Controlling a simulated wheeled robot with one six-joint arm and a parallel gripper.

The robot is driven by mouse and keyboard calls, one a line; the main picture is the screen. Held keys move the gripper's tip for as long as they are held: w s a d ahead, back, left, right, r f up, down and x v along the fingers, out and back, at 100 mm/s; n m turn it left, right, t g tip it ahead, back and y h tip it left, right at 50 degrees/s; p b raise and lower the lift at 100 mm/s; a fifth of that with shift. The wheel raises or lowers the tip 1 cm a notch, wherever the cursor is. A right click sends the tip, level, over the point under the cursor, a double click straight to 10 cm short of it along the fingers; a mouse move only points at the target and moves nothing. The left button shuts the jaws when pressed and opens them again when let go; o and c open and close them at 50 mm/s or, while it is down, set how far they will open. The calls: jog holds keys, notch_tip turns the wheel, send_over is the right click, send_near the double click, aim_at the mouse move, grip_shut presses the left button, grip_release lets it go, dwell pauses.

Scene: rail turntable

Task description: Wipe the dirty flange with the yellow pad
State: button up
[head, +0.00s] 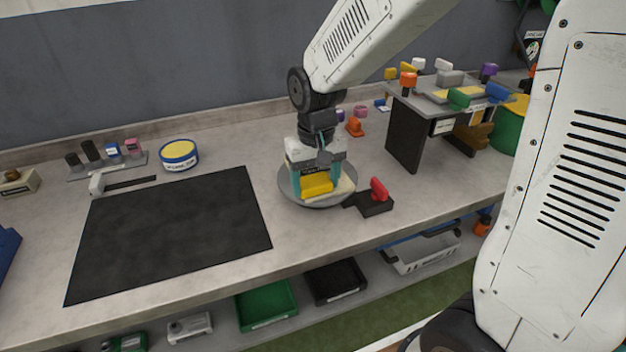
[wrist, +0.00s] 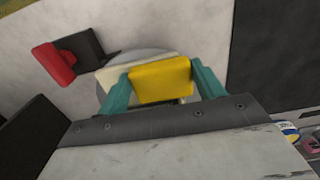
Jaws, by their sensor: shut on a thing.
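My gripper (wrist: 160,86) is shut on the yellow pad (wrist: 161,80), with one teal finger on each side of it. In the head view the yellow pad (head: 317,185) is low over the round grey turntable (head: 290,190). A pale cream piece (head: 343,188) shows beside and below the pad; it also shows in the wrist view (wrist: 108,76). I cannot tell whether the pad touches it. No flange or dirt can be clearly made out; my gripper and the pad hide the middle of the turntable.
A black block with a red handle (head: 378,190) stands right of the turntable. A black mat (head: 170,235) covers the bench at left, with a yellow-topped tin (head: 179,155) behind it. A small raised stand (head: 407,135) with coloured knobs is at right.

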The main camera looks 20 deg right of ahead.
aim_at(330, 180)
jog(key=shift+d, duration=0.6)
jog(key=shift+d, duration=1)
jog(key=shift+r, duration=3.75)
